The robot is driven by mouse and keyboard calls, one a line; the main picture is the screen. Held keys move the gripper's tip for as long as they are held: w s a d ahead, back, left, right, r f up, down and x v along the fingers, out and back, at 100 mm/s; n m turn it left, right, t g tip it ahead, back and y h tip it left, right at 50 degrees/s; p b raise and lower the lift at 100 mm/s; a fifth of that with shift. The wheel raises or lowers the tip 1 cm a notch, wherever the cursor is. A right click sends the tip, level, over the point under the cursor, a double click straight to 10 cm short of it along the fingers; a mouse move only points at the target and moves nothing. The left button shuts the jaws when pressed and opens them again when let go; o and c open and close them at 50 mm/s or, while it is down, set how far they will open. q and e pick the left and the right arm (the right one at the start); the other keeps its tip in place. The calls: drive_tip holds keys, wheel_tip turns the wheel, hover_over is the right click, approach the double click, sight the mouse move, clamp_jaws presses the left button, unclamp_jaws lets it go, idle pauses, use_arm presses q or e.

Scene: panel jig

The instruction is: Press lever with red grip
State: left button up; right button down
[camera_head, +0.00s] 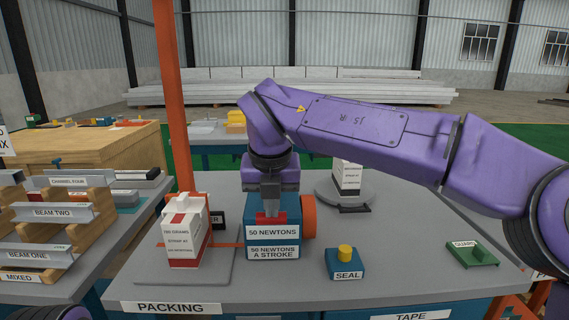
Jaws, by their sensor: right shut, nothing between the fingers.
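The lever's red grip (271,219) shows at the front of a blue box unit (290,217) labelled "50 NEWTONS" and "50 NEWTONS A STROKE". My right arm comes in from the right, and its gripper (270,209) points down directly over the red grip. The right gripper is shut and holds nothing. Its fingertips overlap the red grip in the picture; whether they touch it I cannot tell. The rest of the lever is hidden behind the gripper. My left gripper is out of view; a bit of purple arm shows at the bottom left corner.
A white carton (184,238) with a red band stands on a plate left of the unit. A "SEAL" button box (345,268) and a green "GUARD" piece (473,254) lie right. An orange post (172,90) rises behind the carton. The front right tabletop is mostly clear.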

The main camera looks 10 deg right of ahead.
drive_tip(key=shift+s+a+f, duration=0.1)
drive_tip(key=shift+f, duration=0.4)
drive_tip(key=shift+r, duration=0.1)
drive_tip(key=p+v, duration=0.7)
drive_tip(key=v, duration=0.3)
drive_tip(key=shift+w+r+p, duration=0.3)
drive_tip(key=shift+r+p, duration=0.05)
drive_tip(key=shift+p, duration=0.05)
idle(1.3)
